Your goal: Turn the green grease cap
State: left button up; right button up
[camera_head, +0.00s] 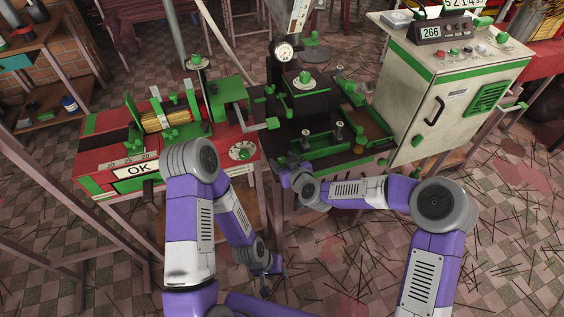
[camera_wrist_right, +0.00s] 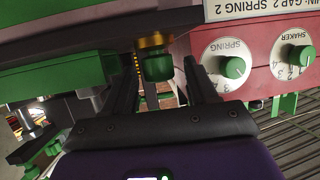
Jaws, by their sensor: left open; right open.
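The green grease cap (camera_wrist_right: 158,66) hangs below a brass collar (camera_wrist_right: 151,40) in the right wrist view. My right gripper (camera_wrist_right: 162,68) is open, with one dark finger on each side of the cap. I cannot tell whether either finger touches it. In the head view my right gripper (camera_head: 289,174) is at the front edge of the dark press bench, and the cap cannot be made out there. My left gripper (camera_head: 270,280) is open and empty, low over the floor and away from the cap.
A red panel with a SPRING knob (camera_wrist_right: 233,67) and a SHAKER knob (camera_wrist_right: 304,55) is close to the right finger. A green block (camera_wrist_right: 60,82) is at the left. A red machine (camera_head: 90,160) and a beige cabinet (camera_head: 440,85) flank the press. Dark sticks litter the floor.

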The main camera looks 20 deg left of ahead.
jog(key=shift+w+a+f, duration=0.25)
jog(key=shift+w+a, duration=0.1)
jog(key=shift+w, duration=0.1)
jog(key=c, duration=1)
jog(key=shift+o, duration=0.2)
jog(key=shift+s+m+h, duration=0.1)
jog(key=shift+m+h, duration=0.2)
jog(key=shift+h, duration=0.1)
